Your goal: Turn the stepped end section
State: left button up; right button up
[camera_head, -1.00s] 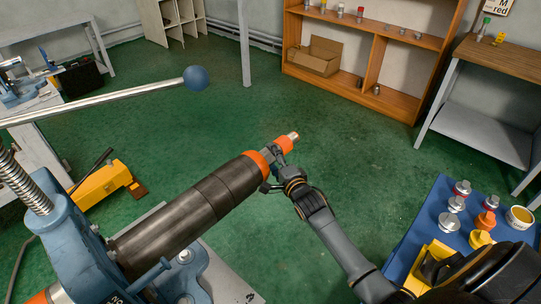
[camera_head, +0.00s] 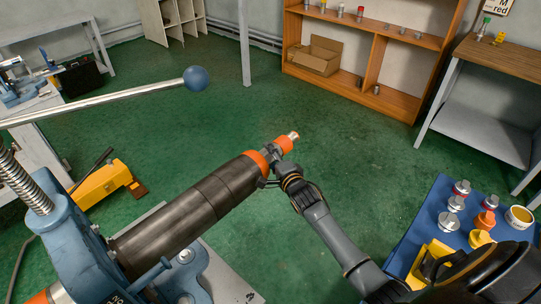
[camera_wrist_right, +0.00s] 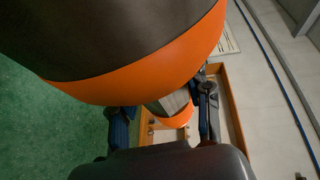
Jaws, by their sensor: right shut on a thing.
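A dark pipe (camera_head: 190,213) with orange bands is held in the blue vise (camera_head: 75,250) at the lower left and points up to the right. Its stepped end section (camera_head: 286,144), with an orange band and a bright metal tip, is at the far end. My right gripper (camera_head: 272,160) is shut on the stepped end section, just past the wide orange band. In the right wrist view, the wide pipe (camera_wrist_right: 130,70) fills the top, and the gripper's fingers (camera_wrist_right: 165,115) stand on both sides of the narrower metal part. My left gripper is not in view.
A long bar with a blue ball (camera_head: 196,78) crosses the upper left. A blue-topped table (camera_head: 425,215) with metal and orange fittings is at the right. An orange shelf (camera_head: 385,95) stands at the back.

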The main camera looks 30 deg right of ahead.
jog(key=g+p, duration=0.2)
jog(key=p, duration=0.2)
jog(key=n+g+p, duration=0.1)
jog(key=g+p, duration=0.1)
jog(key=p, duration=0.3)
jog(key=r+g+h+p, duration=0.1)
jog(key=g+p, duration=0.1)
jog(key=p, duration=0.2)
jog(key=shift+a+n+g+p, duration=0.15)
jog(key=shift+n+g+p, duration=0.15)
jog(key=shift+n, duration=0.1)
jog(key=shift+w+f+g+p, duration=0.1)
jog(key=shift+f+g+p, duration=0.05)
jog(key=shift+g+p, duration=0.55)
jog(key=shift+f+n+g+h, duration=0.15)
jog(key=shift+n+g+h, duration=0.2)
jog(key=shift+g, duration=0.55)
jog(key=shift+w+f+n+g+h+b, duration=0.1)
jog(key=shift+n+g+h+b, duration=0.1)
jog(key=shift+g+b, duration=0.3)
jog(key=shift+f+n+g+h+b, duration=0.15)
jog(key=shift+g+b, duration=0.2)
jog(key=shift+g, duration=0.25)
jog(key=shift+g+h+b, duration=0.3)
jog(key=shift+g+b, duration=0.6)
jog(key=shift+b, duration=0.25)
jog(key=shift+r+n+g+h+b, duration=0.15)
jog(key=shift+n+g+h+b, duration=0.15)
jog(key=shift+g+b, duration=0.5)
